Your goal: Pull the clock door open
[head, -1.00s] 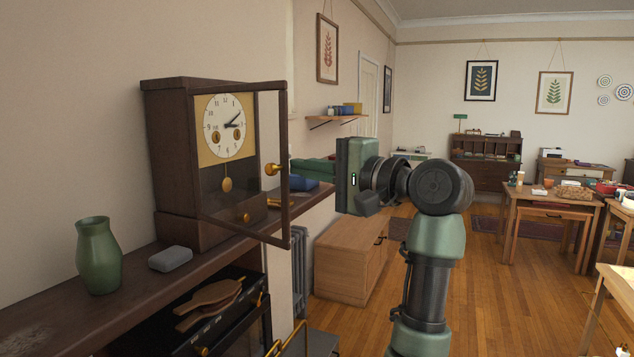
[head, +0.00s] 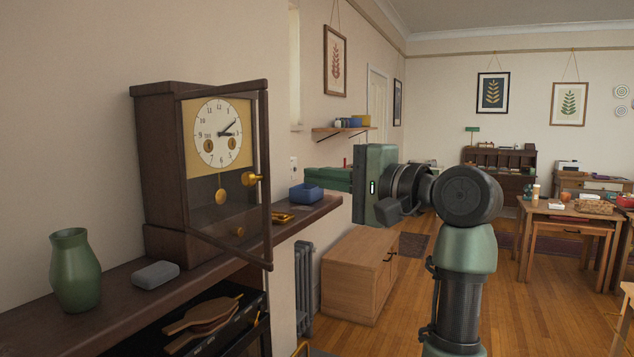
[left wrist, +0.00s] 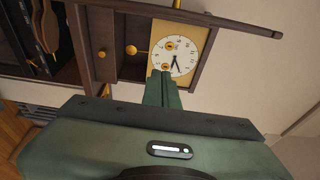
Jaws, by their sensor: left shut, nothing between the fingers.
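The dark wooden clock (head: 160,170) stands on the mantel shelf at the left of the head view. Its framed door (head: 267,225) stands ajar, the right edge swung out from the case. The brass knob (head: 252,179) is on that edge. Dial and pendulum show behind the door. My left gripper (head: 306,180) is shut and empty, its green fingers pointing left toward the door, with a visible gap to it in the picture. In the left wrist view the closed fingers (left wrist: 162,78) overlap the dial's edge, and the door's dark rail (left wrist: 225,20) crosses the top. My right gripper is out of view.
On the shelf (head: 110,270) are a green vase (head: 75,270) and a grey box (head: 155,274) left of the clock, and a blue bin (head: 306,193) to its right. A wooden cabinet (head: 352,285) stands beyond. Open floor lies right of my arm.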

